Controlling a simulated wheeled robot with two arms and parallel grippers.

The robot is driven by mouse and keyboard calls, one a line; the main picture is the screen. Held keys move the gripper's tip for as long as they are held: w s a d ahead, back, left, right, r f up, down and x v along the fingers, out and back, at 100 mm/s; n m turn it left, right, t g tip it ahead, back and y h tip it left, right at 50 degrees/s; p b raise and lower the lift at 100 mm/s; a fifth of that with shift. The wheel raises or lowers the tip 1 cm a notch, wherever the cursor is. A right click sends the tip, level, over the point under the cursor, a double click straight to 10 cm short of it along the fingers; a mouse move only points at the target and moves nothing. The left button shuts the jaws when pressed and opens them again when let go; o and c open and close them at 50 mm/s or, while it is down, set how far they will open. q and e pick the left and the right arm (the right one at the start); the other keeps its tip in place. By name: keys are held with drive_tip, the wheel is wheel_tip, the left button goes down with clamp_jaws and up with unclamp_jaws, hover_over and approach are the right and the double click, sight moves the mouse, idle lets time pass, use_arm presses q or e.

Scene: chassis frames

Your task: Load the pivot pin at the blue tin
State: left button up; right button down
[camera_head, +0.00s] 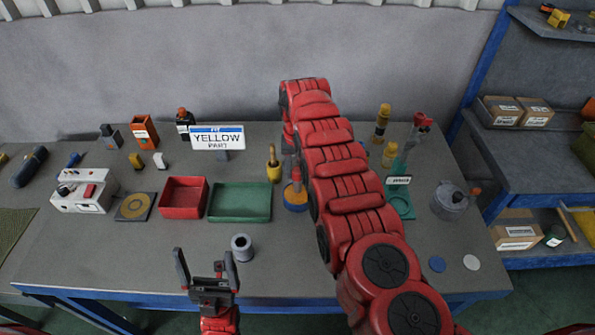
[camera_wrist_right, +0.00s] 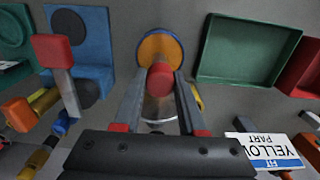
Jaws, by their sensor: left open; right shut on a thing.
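A round blue tin (camera_head: 295,206) with an orange top stands on the bench right of the green tray. In the right wrist view the blue tin (camera_wrist_right: 179,45) lies just beyond my fingertips. My right gripper (camera_wrist_right: 158,72) is shut on a pin with a red end (camera_wrist_right: 160,78) and a pale shaft, apparently the pivot pin. The red end overlaps the tin's top in this view; I cannot tell whether they touch. In the head view my right arm hides most of the right gripper. My left gripper (camera_head: 205,257) is open and empty near the front edge.
A green tray (camera_head: 240,217) and red tray (camera_head: 183,212) stand left of the tin. A yellow part (camera_head: 274,172) stands close behind it. A sign (camera_head: 217,138) reads "FIT YELLOW PART". A grey hollow cylinder (camera_head: 242,254) stands beside my left gripper. The front-left bench is clear.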

wheel_tip(320, 180, up, 3)
drive_tip(key=shift+f+p, duration=0.1)
drive_tip(key=shift+p, duration=0.5)
drive_tip(key=shift+r, duration=1.25)
drive_tip(key=shift+f, duration=0.1)
